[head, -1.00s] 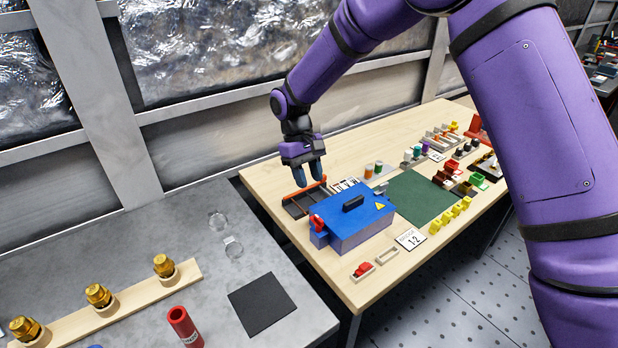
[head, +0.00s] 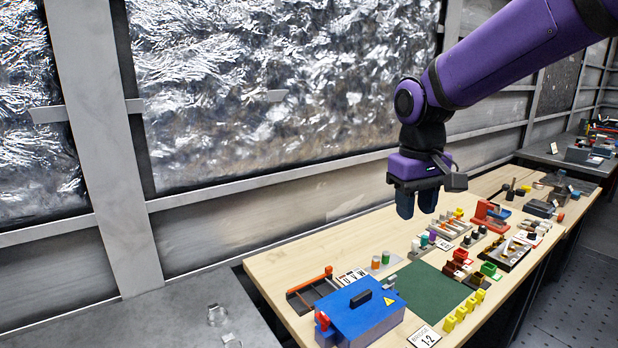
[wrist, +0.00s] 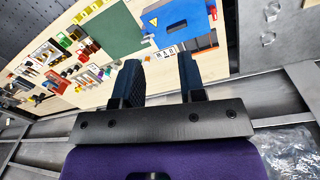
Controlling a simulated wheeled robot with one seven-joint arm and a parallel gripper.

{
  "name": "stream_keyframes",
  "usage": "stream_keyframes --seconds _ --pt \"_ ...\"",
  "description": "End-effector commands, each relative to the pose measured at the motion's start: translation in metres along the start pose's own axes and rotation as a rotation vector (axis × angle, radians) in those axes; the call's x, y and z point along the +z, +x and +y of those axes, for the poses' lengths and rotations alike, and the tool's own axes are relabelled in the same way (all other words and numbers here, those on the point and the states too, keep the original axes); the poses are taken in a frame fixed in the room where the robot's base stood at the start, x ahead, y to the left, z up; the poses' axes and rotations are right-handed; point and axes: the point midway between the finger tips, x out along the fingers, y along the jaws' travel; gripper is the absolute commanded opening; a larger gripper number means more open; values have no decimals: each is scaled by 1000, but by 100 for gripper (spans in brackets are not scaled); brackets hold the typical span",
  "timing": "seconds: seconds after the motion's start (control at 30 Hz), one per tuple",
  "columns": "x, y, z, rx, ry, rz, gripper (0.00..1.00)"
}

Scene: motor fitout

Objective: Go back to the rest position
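My gripper (head: 417,204) hangs in the air above the far side of the wooden bench (head: 275,265) in the head view, its two dark fingers pointing down. In the wrist view my gripper (wrist: 162,75) shows its fingers apart, with nothing between them. A blue box (head: 362,310) with a black handle and a yellow warning mark stands on the bench, below and left of my gripper. It also shows in the wrist view (wrist: 185,12).
A green mat (head: 430,290) lies beside the blue box. A dark tray with an orange bar (head: 312,290) lies behind the box. Several small coloured parts and a red device (head: 490,215) fill the bench's right half. A grey table (head: 190,315) stands at left; a wall rises behind.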

Motion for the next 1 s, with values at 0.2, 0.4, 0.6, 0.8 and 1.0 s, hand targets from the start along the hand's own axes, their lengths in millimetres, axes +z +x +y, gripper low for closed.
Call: stream_keyframes --seconds 0.2,0.4,0.6,0.8,1.0 --pt "61 -31 25 4 87 111 37" --pt "116 -46 40 6 165 210 37" --pt "170 -50 47 7 241 310 37" --pt "211 -46 49 8 301 394 37" --pt "229 -41 49 8 327 432 37"
